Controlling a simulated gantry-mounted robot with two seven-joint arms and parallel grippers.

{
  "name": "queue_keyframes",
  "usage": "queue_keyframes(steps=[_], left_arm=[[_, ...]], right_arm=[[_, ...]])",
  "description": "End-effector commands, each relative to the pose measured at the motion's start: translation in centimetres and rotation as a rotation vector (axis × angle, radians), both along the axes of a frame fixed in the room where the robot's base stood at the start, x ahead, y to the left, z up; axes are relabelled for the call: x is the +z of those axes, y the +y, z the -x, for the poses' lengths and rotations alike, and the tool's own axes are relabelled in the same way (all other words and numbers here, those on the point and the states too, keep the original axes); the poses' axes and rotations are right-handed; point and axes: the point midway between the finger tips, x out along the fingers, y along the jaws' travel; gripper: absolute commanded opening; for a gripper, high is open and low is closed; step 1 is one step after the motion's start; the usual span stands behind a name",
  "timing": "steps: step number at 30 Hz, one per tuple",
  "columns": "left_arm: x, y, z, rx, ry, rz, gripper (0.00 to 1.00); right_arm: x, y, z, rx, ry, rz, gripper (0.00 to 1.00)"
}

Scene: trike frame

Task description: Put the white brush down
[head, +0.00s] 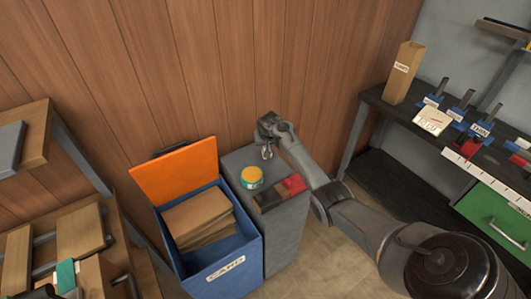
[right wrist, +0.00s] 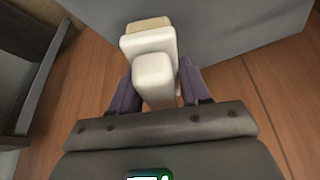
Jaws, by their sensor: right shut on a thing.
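The white brush (right wrist: 152,62) is between the two fingers of my right gripper (right wrist: 157,88) in the right wrist view. Its pale tan far end points towards a grey surface. In the head view my right gripper (head: 267,151) is at the back edge of the grey cabinet (head: 285,232), near the wooden wall. The brush cannot be made out there. I cannot tell whether the brush touches the cabinet.
A blue bin (head: 226,254) with cardboard and a raised orange lid (head: 176,172) stands to the left. A dark workbench (head: 412,118) with tools is on the right.

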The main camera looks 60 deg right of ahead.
Motion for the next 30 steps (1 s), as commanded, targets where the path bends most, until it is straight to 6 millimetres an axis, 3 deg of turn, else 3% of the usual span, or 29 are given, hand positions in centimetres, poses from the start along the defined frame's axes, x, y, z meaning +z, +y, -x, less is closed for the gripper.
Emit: queue_keyframes(steps=[6,23,24,28,30], left_arm=[[-1.5,0.2,0.0,-0.005,0.000,-0.007,0.00],[-1.6,0.2,0.0,-0.006,0.001,-0.008,0.00],[-1.5,0.2,0.0,-0.005,0.001,-0.007,0.00],[-1.5,0.0,0.0,-0.001,0.001,0.000,0.00],[-1.5,-0.1,0.0,0.001,0.000,0.002,0.00]], right_arm=[[-3.0,0.0,0.1,0.000,0.001,0.000,0.18],[-3.9,0.1,0.1,0.001,0.001,0.000,0.18],[-3.9,0.1,0.1,0.001,0.002,-0.001,0.49],[-4.1,0.1,0.2,0.001,0.004,-0.002,0.69],[-4.1,0.1,0.2,0.000,0.006,-0.003,0.72]])
